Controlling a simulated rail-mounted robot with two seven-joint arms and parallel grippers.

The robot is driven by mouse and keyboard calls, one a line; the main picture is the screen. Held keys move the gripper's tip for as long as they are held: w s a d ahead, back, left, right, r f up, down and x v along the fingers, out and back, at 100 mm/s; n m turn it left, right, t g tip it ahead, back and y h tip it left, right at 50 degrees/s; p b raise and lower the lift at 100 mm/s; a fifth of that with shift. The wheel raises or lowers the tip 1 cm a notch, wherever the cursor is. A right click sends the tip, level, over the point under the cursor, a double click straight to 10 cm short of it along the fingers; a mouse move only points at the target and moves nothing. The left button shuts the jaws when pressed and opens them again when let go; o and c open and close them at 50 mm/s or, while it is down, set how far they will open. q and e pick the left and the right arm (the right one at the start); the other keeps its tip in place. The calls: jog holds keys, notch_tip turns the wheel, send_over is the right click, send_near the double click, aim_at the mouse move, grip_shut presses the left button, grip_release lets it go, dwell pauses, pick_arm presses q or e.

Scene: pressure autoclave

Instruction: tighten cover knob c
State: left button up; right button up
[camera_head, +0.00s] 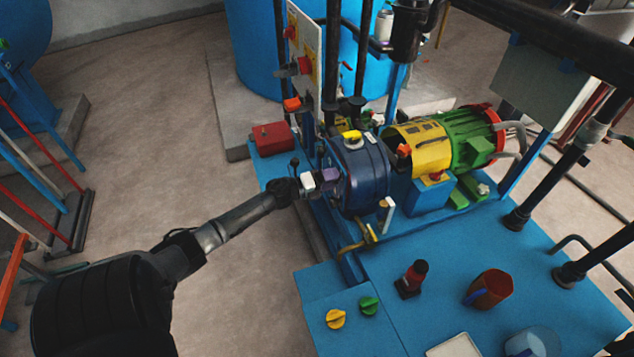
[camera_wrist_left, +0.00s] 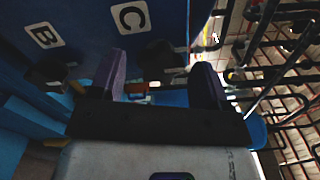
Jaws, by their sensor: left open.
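The blue round autoclave cover (camera_head: 362,178) is in the middle of the head view and fills the top left of the left wrist view. There it carries white labels B and C. Cover knob C (camera_wrist_left: 157,56) is a dark knob by the C label, and knob B (camera_wrist_left: 45,72) sits by the B label. My left gripper (camera_head: 324,178) is at the cover's left face. In the left wrist view its two purple fingers (camera_wrist_left: 160,72) are apart, with knob C just ahead of the gap. Whether they touch it is unclear. My right gripper is not in view.
A yellow and green motor (camera_head: 445,145) stands behind the cover. A red box (camera_head: 271,137) is at its left. Yellow (camera_head: 335,319) and green (camera_head: 369,305) knobs, a red-black item (camera_head: 412,278) and a red mug (camera_head: 489,289) are on the blue bench in front.

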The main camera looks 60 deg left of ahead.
pick_arm(q)
jog(key=s+a+p, duration=0.1)
jog(key=s, duration=1.2)
jog(key=shift+s+a+p, duration=0.25)
jog(key=shift+a+p, duration=0.05)
